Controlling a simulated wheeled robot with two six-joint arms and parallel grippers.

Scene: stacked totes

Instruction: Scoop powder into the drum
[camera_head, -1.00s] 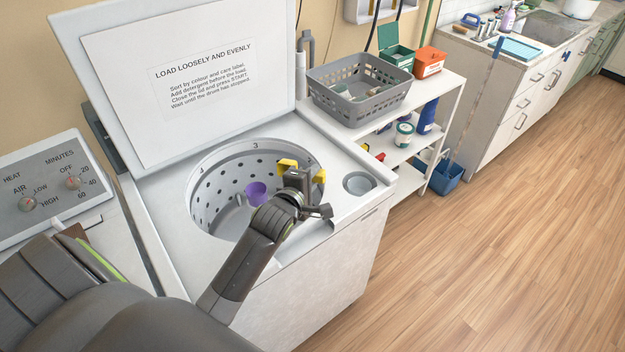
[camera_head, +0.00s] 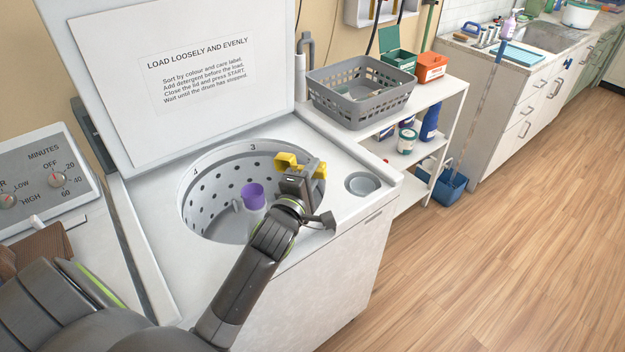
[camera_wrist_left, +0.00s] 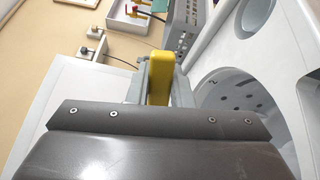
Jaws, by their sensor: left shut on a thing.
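My right gripper is not in view.
The raised lid (camera_head: 120,130) carries a printed notice. A round recess (camera_head: 364,184) is in the washer top at right. A shelf (camera_head: 440,95) holds a grey basket (camera_head: 350,107), an open green box (camera_head: 398,62) and an orange box (camera_head: 431,68). A blue bucket (camera_head: 447,187) stands beyond.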

